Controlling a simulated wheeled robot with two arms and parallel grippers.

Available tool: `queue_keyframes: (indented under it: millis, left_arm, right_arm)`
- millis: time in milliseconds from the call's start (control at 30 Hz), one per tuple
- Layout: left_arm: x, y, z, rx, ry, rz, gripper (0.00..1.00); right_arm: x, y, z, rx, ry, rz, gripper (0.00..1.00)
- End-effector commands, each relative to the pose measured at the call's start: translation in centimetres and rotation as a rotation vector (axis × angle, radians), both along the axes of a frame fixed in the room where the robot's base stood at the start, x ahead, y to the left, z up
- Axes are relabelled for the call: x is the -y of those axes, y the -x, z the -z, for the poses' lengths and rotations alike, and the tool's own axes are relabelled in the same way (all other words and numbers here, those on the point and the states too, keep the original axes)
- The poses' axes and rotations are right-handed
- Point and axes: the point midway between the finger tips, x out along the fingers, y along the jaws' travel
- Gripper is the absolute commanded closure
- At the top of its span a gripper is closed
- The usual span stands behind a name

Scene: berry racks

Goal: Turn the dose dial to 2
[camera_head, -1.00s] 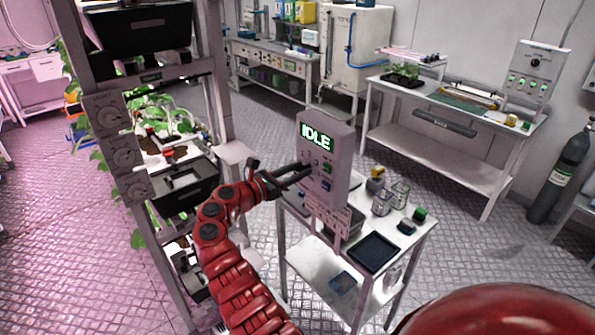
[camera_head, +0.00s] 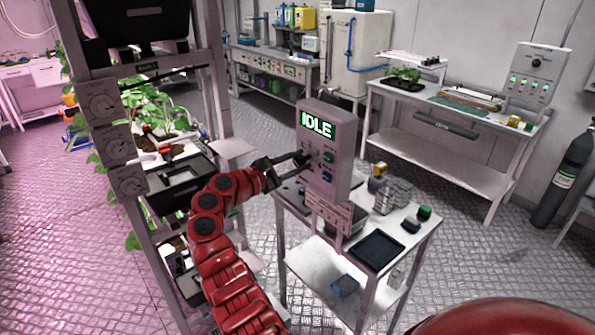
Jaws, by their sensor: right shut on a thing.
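The grey dosing unit (camera_head: 340,140) stands upright on a small white cart, its green screen (camera_head: 317,125) reading IDLE. Its front panel has several small controls, including a green button (camera_head: 328,156) and a blue button (camera_head: 327,177). My right gripper (camera_head: 303,159) is at the left side of this panel, shut on what looks like the dose dial. The fingers hide most of the dial, so its setting cannot be read. My left gripper is not in view.
The cart (camera_head: 408,262) also carries glass beakers (camera_head: 385,200), a dark tray (camera_head: 376,250) and small bottles. A plant rack (camera_head: 222,105) stands close at the left of my arm. A gas cylinder (camera_head: 562,180) stands at the far right.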

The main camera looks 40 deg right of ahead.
Motion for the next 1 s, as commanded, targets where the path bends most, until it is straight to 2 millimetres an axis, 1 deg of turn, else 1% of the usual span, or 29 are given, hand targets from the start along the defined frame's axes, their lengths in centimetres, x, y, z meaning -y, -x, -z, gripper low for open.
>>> queue_keyframes:
  millis: [33,500,800,1000]
  left_arm:
    - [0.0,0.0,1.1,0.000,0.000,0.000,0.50]
    - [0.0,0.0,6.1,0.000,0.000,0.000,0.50]
    - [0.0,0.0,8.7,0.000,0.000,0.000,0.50]
    - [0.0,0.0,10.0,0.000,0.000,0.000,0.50]
  right_arm:
    - [0.0,0.0,0.5,0.046,-0.002,0.000,1.00]
    - [0.0,0.1,0.7,0.489,-0.038,0.001,1.00]
    - [0.0,0.1,0.7,0.758,-0.059,0.001,1.00]
    - [0.0,0.1,0.6,0.900,-0.071,0.002,1.00]
